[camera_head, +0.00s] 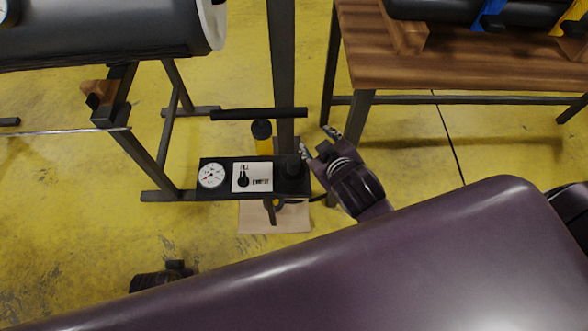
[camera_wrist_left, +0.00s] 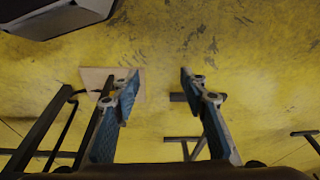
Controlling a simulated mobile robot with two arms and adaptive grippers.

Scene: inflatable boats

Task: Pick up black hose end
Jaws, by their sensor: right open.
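A dark panel (camera_head: 223,190) carries a white round gauge (camera_head: 211,175) and a white label plate with a black lever (camera_head: 252,178). A black fitting (camera_head: 291,166) sits at its right end; I cannot tell whether this is the black hose end. A short dark piece of what looks like hose shows just right of the panel. My right gripper (camera_head: 317,142) is open and empty, its fingertips just right of the fitting and the upright post. My left gripper (camera_wrist_left: 159,78) is open and empty above the yellow floor; in the head view only part of the left arm (camera_head: 155,280) shows.
A pump-like tool with a black crossbar (camera_head: 258,114) and yellow body stands behind the panel. A dark post (camera_head: 283,70) rises beside it. A wooden table (camera_head: 450,72) is at upper right, a black cylinder (camera_head: 110,28) on a frame at upper left. Open floor lies at left.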

